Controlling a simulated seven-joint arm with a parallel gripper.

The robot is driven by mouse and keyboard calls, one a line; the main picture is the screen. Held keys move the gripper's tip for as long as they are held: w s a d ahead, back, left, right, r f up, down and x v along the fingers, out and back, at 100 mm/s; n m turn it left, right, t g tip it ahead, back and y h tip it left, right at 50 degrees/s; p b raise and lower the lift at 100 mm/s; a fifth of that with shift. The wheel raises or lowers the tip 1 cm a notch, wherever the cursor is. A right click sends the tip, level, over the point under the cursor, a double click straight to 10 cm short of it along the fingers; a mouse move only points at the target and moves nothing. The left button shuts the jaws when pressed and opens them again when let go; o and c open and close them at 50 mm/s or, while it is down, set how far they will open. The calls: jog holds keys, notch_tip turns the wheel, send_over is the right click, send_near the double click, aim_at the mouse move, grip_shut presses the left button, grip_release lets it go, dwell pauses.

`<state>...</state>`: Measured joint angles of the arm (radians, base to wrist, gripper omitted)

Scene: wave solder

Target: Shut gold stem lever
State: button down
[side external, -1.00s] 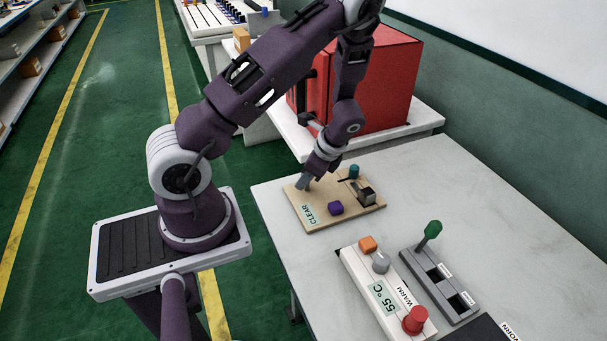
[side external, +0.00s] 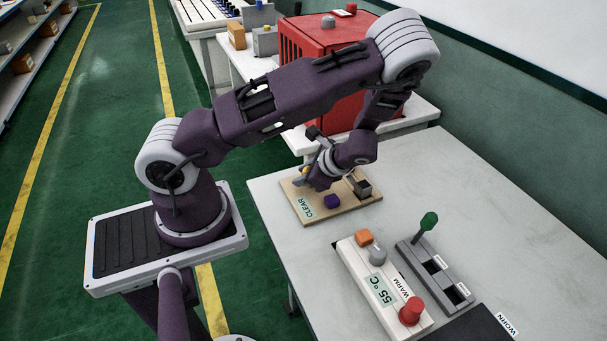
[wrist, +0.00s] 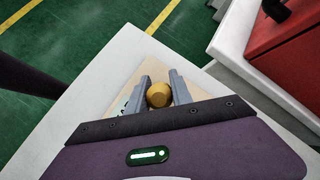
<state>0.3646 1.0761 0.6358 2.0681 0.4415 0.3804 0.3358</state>
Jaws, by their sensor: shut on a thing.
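The gold knob (wrist: 159,95) of the gold stem lever sits between my two fingers in the wrist view. My gripper (wrist: 157,90) is shut on it. In the side view my gripper (side external: 304,179) is low over the left end of a tan board, and a small bit of gold (side external: 306,169) shows beside it. The lever's stem and base are hidden by my fingers and wrist. The tan board (side external: 328,212) carries a CLEAR label (side external: 307,208), a purple block (side external: 332,201) and a dark grey fixture (side external: 361,188).
A white panel (side external: 357,266) holds an orange button, a grey knob, a red knob (side external: 411,311) and 55 °C and WARM labels. Beside it, a grey base has a green-knobbed lever (side external: 427,223). A red box (side external: 318,95) stands behind.

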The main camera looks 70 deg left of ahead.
jog(key=c, duration=1.4)
grip_release()
jog(key=shift+c, duration=0.2)
jog(key=v, duration=0.6)
jog(key=shift+w+d+r, duration=0.1)
jog(key=shift+d, duration=0.05)
jog(key=shift+d+r, duration=0.2)
jog(key=shift+r, duration=0.05)
